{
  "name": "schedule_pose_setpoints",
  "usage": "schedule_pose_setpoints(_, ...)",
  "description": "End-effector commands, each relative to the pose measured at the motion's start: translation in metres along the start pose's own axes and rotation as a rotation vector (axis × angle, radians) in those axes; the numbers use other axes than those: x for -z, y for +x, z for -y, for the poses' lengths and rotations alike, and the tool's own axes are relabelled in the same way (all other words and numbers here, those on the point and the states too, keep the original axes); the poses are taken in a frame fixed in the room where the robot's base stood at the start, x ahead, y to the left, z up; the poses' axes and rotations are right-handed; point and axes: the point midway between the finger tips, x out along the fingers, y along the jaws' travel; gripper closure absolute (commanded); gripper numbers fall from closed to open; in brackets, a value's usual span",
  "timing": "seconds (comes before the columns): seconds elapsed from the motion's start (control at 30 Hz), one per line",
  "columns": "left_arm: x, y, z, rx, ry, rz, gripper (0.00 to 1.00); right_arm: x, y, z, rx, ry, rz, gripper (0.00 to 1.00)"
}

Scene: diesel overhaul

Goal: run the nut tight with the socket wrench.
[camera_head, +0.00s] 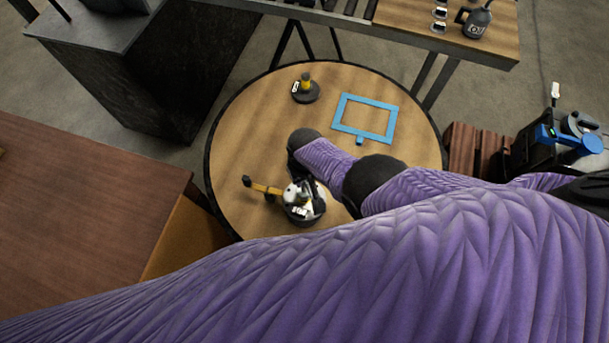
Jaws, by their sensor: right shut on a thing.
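The socket wrench (266,188) shows as a yellow bar with a dark upright end, sticking out to the left over the round table. My right gripper (301,189) is shut on the wrench, above a dark round base (304,217) near the table's front left. The gripper and wrist cover the middle of this base. The nut and the socket's seat on it are hidden, so I cannot tell whether they touch. My left gripper is not in view.
The round wooden table (240,140) also holds a dark stand (305,93) with a yellow post at the back and an empty blue frame (364,100) at the back right. Its left side is clear. A brown table (80,200) stands at left, a workbench (420,35) behind.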

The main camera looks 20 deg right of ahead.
Motion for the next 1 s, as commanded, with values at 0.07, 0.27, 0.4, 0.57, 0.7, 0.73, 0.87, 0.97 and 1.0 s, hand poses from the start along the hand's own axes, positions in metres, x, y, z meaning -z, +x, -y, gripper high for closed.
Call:
schedule_pose_setpoints(0.07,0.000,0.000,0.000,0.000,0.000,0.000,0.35,0.000,0.000,0.000,-0.001,-0.130,-0.001,1.00)
schedule_pose_setpoints(0.27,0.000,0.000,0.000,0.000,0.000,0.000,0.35,0.001,0.000,0.000,0.000,-0.317,-0.001,1.00)
schedule_pose_setpoints(0.4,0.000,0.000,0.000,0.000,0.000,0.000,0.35,0.001,0.000,0.000,0.000,-0.319,-0.001,1.00)
schedule_pose_setpoints(0.57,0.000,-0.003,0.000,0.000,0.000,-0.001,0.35,-0.002,-0.001,0.000,0.000,-0.318,0.000,1.00)
schedule_pose_setpoints(0.7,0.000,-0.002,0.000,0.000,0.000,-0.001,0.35,-0.002,0.000,0.000,0.000,-0.317,-0.001,1.00)
schedule_pose_setpoints(0.73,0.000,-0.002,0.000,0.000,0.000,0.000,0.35,-0.002,0.000,0.000,0.000,-0.317,-0.001,1.00)
schedule_pose_setpoints(0.87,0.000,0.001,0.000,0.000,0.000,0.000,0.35,-0.002,0.003,0.000,0.000,-0.317,-0.001,1.00)
schedule_pose_setpoints(0.97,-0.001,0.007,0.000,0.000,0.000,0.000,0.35,-0.002,0.009,0.000,0.000,-0.316,-0.001,1.00)
schedule_pose_setpoints(1.0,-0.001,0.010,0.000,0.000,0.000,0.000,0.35,-0.002,0.012,0.000,0.000,-0.316,-0.001,1.00)
